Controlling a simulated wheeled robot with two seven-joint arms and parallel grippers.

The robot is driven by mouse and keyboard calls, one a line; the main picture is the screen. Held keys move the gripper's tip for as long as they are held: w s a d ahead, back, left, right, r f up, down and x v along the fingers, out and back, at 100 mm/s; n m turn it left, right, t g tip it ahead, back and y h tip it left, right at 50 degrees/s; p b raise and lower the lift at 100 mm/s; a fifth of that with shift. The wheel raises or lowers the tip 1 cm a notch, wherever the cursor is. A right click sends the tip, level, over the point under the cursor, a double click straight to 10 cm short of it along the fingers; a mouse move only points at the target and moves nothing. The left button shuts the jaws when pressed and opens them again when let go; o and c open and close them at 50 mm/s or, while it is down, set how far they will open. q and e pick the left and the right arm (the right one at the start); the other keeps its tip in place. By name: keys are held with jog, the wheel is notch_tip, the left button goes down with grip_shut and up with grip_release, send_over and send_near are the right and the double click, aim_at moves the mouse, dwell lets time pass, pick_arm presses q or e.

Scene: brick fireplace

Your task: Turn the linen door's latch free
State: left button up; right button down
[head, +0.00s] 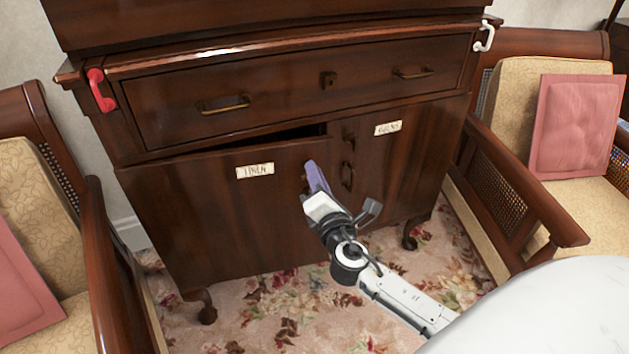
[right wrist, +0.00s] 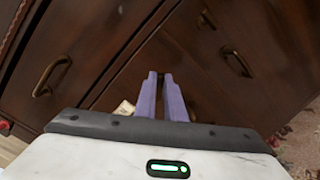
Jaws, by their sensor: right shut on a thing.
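The linen door (head: 220,210) is the left, dark wooden door of the cabinet and bears a pale label reading LINEN (head: 255,170). A dark gap shows above its top edge, so it stands slightly out from the frame. My right gripper (head: 314,177), with purple fingers, is at the door's right edge and is shut on the latch there. The fingers mostly hide the latch. In the right wrist view the fingers (right wrist: 160,76) are close together, and what is between their tips is too small to make out. My left gripper is not in view.
The right door (head: 390,180) has its own label and dark fittings (head: 347,175). A wide drawer (head: 300,95) with brass handles lies above. A red handle (head: 101,90) and a white handle (head: 484,36) are on the cabinet's sides. Armchairs flank it; flowered carpet (head: 280,305) lies below.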

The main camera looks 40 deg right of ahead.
pick_arm(q)
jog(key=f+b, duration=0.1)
jog(key=b, duration=0.2)
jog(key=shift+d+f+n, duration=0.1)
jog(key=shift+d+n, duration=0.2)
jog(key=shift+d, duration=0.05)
pick_arm(e)
jog(key=m, duration=0.7)
jog(key=shift+d+f, duration=0.15)
jog(key=shift+f, duration=0.2)
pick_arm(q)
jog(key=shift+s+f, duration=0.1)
pick_arm(e)
jog(key=c, duration=1.8)
grip_release()
jog(key=shift+c, duration=0.2)
